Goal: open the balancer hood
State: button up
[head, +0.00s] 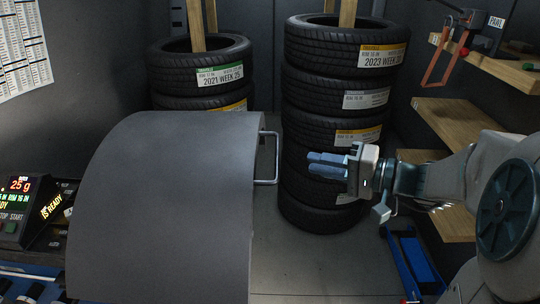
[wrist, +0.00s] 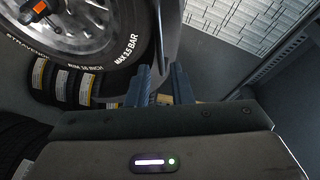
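The balancer hood (head: 165,200) is a large grey curved cover at the left centre of the head view. Its metal bar handle (head: 268,158) sticks out from its right edge. My gripper (head: 312,163) is to the right of the handle, apart from it, with its blue fingers pointing left. In the wrist view the two fingers (wrist: 162,72) are apart with nothing held between them. A tyred wheel (wrist: 100,50) shows at upper left there; the hood hides it in the head view. I cannot make out the handle clearly in the wrist view.
Stacked tyres (head: 335,130) stand behind my gripper, with another stack (head: 200,72) farther left. Wooden shelves (head: 455,120) are on the right. The balancer's lit display panel (head: 20,205) is at far left. Floor shows between the hood and the blue item (head: 412,262).

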jog(key=p+x, duration=0.2)
jog(key=x, duration=1)
jog(key=shift+d, duration=0.1)
grip_shut()
